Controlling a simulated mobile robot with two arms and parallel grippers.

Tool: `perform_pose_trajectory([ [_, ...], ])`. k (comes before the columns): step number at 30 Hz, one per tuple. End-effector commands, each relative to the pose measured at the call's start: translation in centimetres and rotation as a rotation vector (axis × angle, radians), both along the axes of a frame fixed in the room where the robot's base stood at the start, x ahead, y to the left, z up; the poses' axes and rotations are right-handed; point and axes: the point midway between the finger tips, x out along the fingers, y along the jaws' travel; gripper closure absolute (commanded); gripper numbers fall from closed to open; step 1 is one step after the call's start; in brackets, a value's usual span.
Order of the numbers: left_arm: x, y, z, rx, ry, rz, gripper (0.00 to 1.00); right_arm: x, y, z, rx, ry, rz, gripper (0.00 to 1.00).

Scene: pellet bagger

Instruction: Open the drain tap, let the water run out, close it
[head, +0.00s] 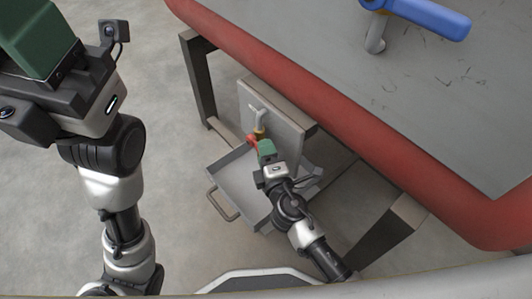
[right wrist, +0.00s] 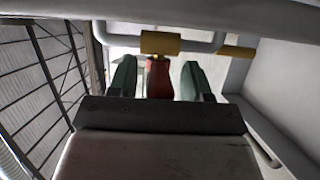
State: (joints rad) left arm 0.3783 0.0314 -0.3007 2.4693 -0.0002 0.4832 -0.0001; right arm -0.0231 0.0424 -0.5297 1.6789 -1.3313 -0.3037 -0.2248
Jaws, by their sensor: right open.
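The drain tap has a brass body (head: 260,131) on a grey pipe (head: 257,113) in front of a grey panel under the table. Its red handle (head: 252,139) shows just left of my right gripper (head: 265,148). In the right wrist view the brass body (right wrist: 160,43) is straight ahead. The red handle (right wrist: 159,78) stands between the two green fingers of my right gripper (right wrist: 157,80), with gaps on both sides. That gripper is open. My left gripper (head: 38,38) is large at the top left, away from the tap; its jaw opening cannot be made out. No running water is visible.
A grey tray (head: 227,178) with a handle at its front left is below the tap. The table's red edge (head: 330,104) overhangs this area, with grey legs (head: 199,82) on either side. A blue-handled part (head: 428,17) is on top. Floor at left is clear.

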Motion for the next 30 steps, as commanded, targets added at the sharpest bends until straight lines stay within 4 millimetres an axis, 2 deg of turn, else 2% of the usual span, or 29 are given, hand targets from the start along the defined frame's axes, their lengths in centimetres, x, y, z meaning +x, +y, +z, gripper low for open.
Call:
perform_pose_trajectory([
  [4,-0.1,0.0,0.2,0.000,-0.010,0.000,0.61,0.0,0.0,0.0,0.000,0.000,0.000,0.53],
  [13,-0.1,0.0,0.2,0.000,-0.010,0.000,0.61,0.0,0.0,0.0,0.000,0.000,0.000,0.99],
  [24,-0.1,0.1,0.6,-0.003,-0.002,-0.001,0.61,-0.1,0.0,0.3,-0.006,0.009,0.000,1.00],
  [30,1.3,0.2,-0.4,-0.007,0.084,-0.003,0.61,-0.1,0.0,0.9,-0.030,0.044,0.000,1.00],
])
